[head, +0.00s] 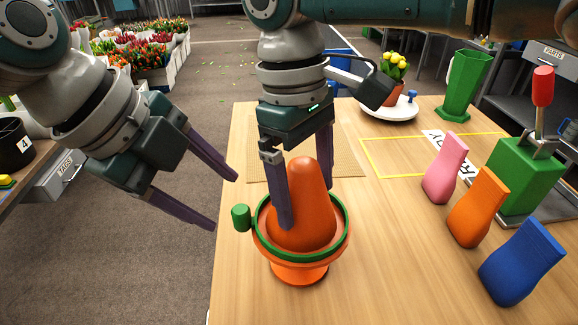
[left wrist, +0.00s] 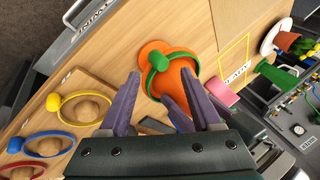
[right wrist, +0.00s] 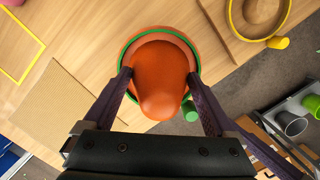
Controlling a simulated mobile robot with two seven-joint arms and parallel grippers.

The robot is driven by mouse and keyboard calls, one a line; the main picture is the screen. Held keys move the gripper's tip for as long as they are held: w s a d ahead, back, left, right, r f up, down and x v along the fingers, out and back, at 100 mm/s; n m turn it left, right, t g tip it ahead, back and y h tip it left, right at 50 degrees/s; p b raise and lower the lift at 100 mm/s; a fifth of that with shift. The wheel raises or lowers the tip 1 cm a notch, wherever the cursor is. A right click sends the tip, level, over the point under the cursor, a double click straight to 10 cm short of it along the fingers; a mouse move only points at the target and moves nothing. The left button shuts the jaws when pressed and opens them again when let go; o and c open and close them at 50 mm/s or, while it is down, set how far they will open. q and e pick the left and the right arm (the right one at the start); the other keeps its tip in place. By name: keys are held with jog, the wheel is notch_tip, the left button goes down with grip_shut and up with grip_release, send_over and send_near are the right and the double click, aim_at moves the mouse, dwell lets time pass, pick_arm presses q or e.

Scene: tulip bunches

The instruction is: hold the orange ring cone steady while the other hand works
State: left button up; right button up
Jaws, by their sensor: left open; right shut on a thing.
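The orange ring cone (head: 302,205) stands upright on its orange base near the table's front left. A green ring (head: 262,249) with a green knob (head: 241,217) sits around its lower part. My right gripper (head: 306,203) is shut on the cone, one finger on each side; the far finger is partly hidden in the head view. The right wrist view shows the cone (right wrist: 160,85) between both fingers. My left gripper (head: 225,204) is open and empty, left of the cone and beyond the table edge. In the left wrist view the green ring (left wrist: 157,93) lies ahead of its fingers.
Pink (head: 445,168), orange (head: 478,207) and blue (head: 521,262) sleeves stand at the right. Behind them is a green block with a red-handled lever (head: 543,88). A brown mat (head: 345,150) lies behind the cone. Yellow (left wrist: 75,105), blue and red rings show in the left wrist view.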

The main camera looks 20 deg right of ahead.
aim_at(254, 222)
pick_arm(q)
jog(key=x, duration=0.6)
jog(key=shift+d+f, duration=0.15)
jog(key=shift+f, duration=0.4)
jog(key=shift+f, duration=0.1)
pick_arm(e)
jog(key=shift+w+a, duration=0.1)
pick_arm(q)
jog(key=shift+s+f, duration=0.1)
jog(key=c, duration=0.7)
jog(key=shift+r, duration=0.65)
jog(key=shift+c, duration=0.9)
jog(key=shift+d+r, duration=0.1)
jog(key=shift+r, duration=0.4)
jog(key=shift+c, duration=0.2)
pick_arm(e)
jog(key=shift+f, duration=0.1)
pick_arm(q)
grip_shut()
jog(key=shift+r, duration=0.1)
